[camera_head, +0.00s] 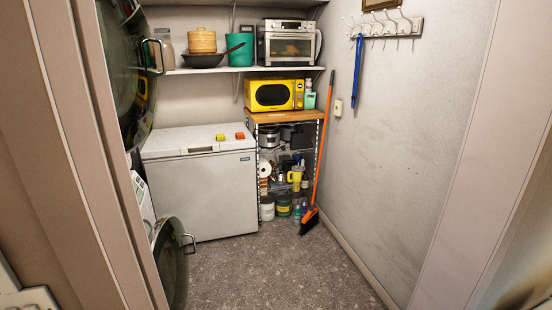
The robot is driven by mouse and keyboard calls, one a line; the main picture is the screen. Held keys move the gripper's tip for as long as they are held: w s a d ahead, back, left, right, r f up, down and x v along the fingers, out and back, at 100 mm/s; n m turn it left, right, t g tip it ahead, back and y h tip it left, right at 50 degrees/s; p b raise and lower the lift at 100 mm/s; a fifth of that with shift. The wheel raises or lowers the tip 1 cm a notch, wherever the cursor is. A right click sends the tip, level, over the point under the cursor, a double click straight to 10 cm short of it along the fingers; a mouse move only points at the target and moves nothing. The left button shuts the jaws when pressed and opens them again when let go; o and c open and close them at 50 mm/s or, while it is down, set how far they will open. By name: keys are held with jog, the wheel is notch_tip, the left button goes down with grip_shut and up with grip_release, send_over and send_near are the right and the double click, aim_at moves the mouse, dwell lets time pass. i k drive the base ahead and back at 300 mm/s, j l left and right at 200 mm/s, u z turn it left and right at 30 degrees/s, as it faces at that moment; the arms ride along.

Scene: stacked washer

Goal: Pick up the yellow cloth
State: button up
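A small yellow item (220,137), which may be the yellow cloth, lies on top of the white chest freezer (205,195) near its front edge. It is too small to tell for certain that it is cloth. A small orange-red item (240,135) lies just to its right, apart from it. My gripper is not in view.
Two round dark doors, upper (122,65) and lower (170,262), stand open at the left, jutting into the room. A shelf unit with a yellow microwave (274,95) stands right of the freezer. An orange broom (319,150) leans there. The grey floor (285,268) is clear.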

aim_at(221, 137)
jog(key=i, duration=1.2)
jog(key=i+l+u, duration=0.1)
jog(key=i, duration=1.15)
jog(key=i+l, duration=0.1)
jog(key=i, duration=1.1)
jog(key=i+u, duration=0.15)
jog(key=i, duration=0.2)
